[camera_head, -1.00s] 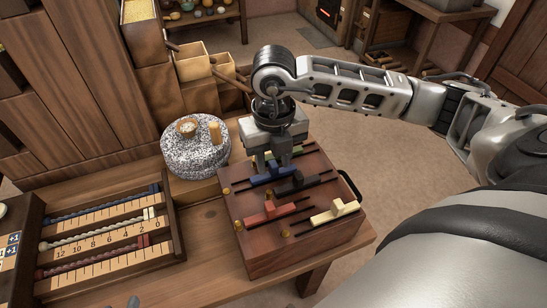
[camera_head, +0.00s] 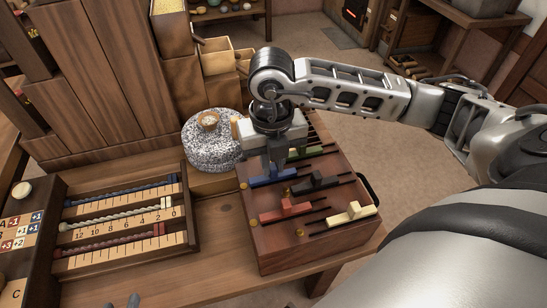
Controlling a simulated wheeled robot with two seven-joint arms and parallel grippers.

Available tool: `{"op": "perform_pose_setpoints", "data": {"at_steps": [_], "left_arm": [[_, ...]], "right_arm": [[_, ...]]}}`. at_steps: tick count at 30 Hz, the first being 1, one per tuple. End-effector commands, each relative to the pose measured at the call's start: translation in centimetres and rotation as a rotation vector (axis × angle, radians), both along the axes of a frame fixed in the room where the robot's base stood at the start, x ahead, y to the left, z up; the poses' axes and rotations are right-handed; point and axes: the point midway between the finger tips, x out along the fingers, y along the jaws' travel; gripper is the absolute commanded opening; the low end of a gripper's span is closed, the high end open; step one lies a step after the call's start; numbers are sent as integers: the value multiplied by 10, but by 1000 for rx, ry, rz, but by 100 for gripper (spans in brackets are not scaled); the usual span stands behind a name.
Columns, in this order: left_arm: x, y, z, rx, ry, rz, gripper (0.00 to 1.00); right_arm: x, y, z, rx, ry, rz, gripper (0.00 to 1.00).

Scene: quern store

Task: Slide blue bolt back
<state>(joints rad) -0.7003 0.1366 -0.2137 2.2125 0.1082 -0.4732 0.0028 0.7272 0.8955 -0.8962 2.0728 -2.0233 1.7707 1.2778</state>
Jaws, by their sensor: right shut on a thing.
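The blue bolt (camera_head: 289,176) lies in its slot on top of a reddish-brown wooden box (camera_head: 285,250). Its left end is close to a brass knob (camera_head: 243,185) at the box's left edge. My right gripper (camera_head: 275,168) comes down from above and is shut on the blue bolt's upright part, which its fingers mostly hide. Only the fingertips of my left gripper (camera_head: 122,302) show at the bottom edge, apart and empty, well away from the box.
Green (camera_head: 306,153), black (camera_head: 318,181), red (camera_head: 287,210) and cream (camera_head: 351,212) bolts lie close by on the same box. A speckled quern stone (camera_head: 205,152) stands left of my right gripper. A bead counting frame (camera_head: 190,218) lies on the bench at left.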

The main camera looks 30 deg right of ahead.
Motion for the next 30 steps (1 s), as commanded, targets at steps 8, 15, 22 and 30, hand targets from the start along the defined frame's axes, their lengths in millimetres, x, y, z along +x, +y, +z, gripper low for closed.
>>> {"op": "perform_pose_setpoints", "data": {"at_steps": [8, 15, 22, 30], "left_arm": [[0, 0, -1, 0, 1, 0, 36], [-1, 0, -1, 0, 2, 0, 36], [-1, 0, 2, -1, 2, -1, 36], [-2, 0, 5, -3, 9, 1, 36]], "right_arm": [[2, 6, 1, 16, -9, 6, 36], [1, 4, 1, 10, -7, 4, 36], [2, 3, 23, 10, -11, 4, 36], [2, 4, 88, 11, -14, 7, 36]]}}
